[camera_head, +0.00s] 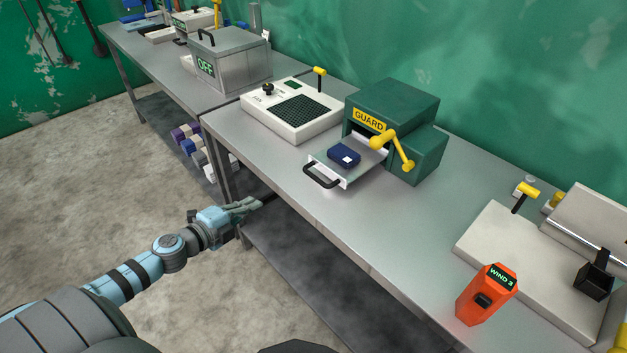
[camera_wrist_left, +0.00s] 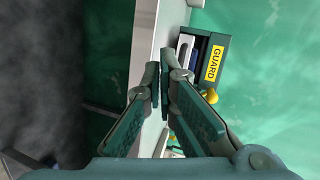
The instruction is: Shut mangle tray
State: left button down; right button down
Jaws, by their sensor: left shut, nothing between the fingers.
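The mangle is a green box (camera_head: 398,108) with a yellow GUARD label and a yellow crank (camera_head: 395,147). Its grey tray (camera_head: 332,168) is pulled out toward the table's front, with a black handle (camera_head: 321,177) on its front end. My left gripper (camera_head: 256,203) is shut and empty, off the table's front edge, left of and apart from the tray handle. In the left wrist view its fingers (camera_wrist_left: 160,90) are closed together, with the mangle (camera_wrist_left: 205,60) beyond them. My right gripper is not in view.
A white panel box with a dark grid (camera_head: 297,108) stands left of the mangle. An orange WIND 3 device (camera_head: 486,294) and a white press-like machine (camera_head: 530,262) stand to the right. A grey OFF bin (camera_head: 230,60) is farther back. The table's front (camera_head: 330,225) is bare.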

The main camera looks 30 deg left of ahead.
pick_arm(q)
jog(key=d+r+m+h, duration=0.3)
jog(key=d+r+m, duration=0.1)
jog(key=d, duration=0.3)
jog(key=p, duration=0.2)
send_near(322, 182)
jog(key=shift+n, duration=0.3)
jog(key=b+x, duration=0.1)
jog(key=x, duration=0.5)
jog(key=shift+s+f+b, duration=0.1)
jog(key=shift+b, duration=0.3)
jog(key=shift+w+d, duration=0.1)
jog(key=shift+w, duration=0.3)
jog(key=shift+w, duration=0.1)
